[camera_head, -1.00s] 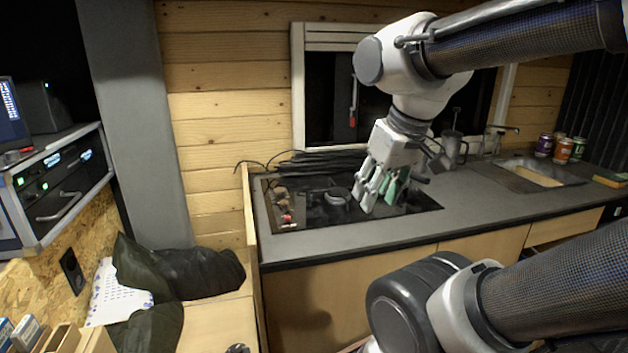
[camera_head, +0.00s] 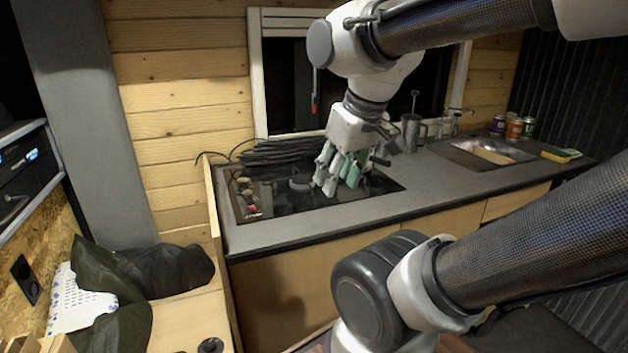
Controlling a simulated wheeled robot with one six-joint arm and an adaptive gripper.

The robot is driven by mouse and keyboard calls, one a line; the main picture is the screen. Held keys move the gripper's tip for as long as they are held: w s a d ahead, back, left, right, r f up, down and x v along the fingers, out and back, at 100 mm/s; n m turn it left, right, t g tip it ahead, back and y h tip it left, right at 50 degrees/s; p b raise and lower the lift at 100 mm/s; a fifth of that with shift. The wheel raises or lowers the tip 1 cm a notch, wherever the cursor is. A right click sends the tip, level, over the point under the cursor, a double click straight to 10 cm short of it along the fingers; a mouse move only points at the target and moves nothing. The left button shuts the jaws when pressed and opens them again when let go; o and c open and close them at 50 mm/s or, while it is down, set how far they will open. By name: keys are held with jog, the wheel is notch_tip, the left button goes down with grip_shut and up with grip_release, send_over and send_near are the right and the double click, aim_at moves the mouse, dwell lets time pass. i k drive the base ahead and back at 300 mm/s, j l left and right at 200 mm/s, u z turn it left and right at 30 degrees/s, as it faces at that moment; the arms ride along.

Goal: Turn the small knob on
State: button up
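The black hob (camera_head: 285,203) is set into the grey counter by the window. A column of small knobs (camera_head: 247,193) runs along its left edge, one with a red part near the front; they are too small to tell which is the small knob or how each is turned. My gripper (camera_head: 340,188) hangs above the middle-right of the hob, fingers down, to the right of the knobs and apart from them. Its fingers look spread, with green pads showing and nothing between them. It hides part of the hob behind it.
A dark round piece (camera_head: 300,183) sits on the hob between the knobs and my gripper. Black cables (camera_head: 275,152) lie behind the hob. A metal jug (camera_head: 411,132), sink (camera_head: 492,151) and several cans (camera_head: 514,128) stand to the right. A wooden panel (camera_head: 213,200) borders the counter's left end.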

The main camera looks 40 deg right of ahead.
aim_at(249, 196)
jog(key=i+l+u, duration=0.1)
jog(key=l+u, duration=0.6)
